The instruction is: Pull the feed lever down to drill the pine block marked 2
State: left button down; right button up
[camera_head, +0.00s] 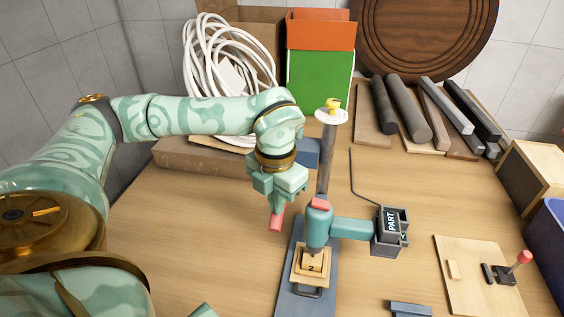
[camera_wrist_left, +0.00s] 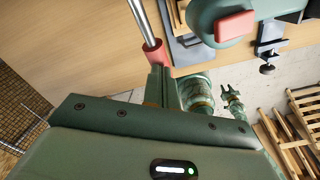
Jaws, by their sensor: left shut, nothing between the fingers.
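The teal drill press head (camera_head: 318,228) with a red top stands on a dark column over a grey-blue base. The pine block marked 2 (camera_head: 311,267) sits on the base under the head, partly hidden by it. My left gripper (camera_head: 278,203) is shut and empty, pointing down left of the head. A pink-red grip (camera_head: 276,221) shows at its fingertips; in the left wrist view the grip (camera_wrist_left: 154,53) ends a metal rod, which looks like the feed lever. I cannot tell whether the fingers touch it. A small teal gripper (camera_wrist_left: 231,94), apparently my right one, shows far off.
A grey bin labelled PART (camera_head: 390,225) is right of the head. A board with a red-knobbed lever (camera_head: 524,257) lies at the right. A white coiled hose (camera_head: 215,65), a green box (camera_head: 318,78) and several bars (camera_head: 408,110) are behind. Table left of the press is clear.

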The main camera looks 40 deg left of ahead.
pick_arm(q)
jog(key=shift+w+a+f+b, duration=0.1)
jog(key=shift+w+f+b, duration=0.1)
jog(key=shift+f, duration=0.25)
jog(key=shift+w+a+f+b, duration=0.1)
jog(key=shift+w+f+b, duration=0.05)
jog(key=shift+f, duration=0.25)
dwell(1.5)
notch_tip(320, 180, up, 17)
jog(key=p, duration=1.4)
dwell(1.7)
dwell(0.5)
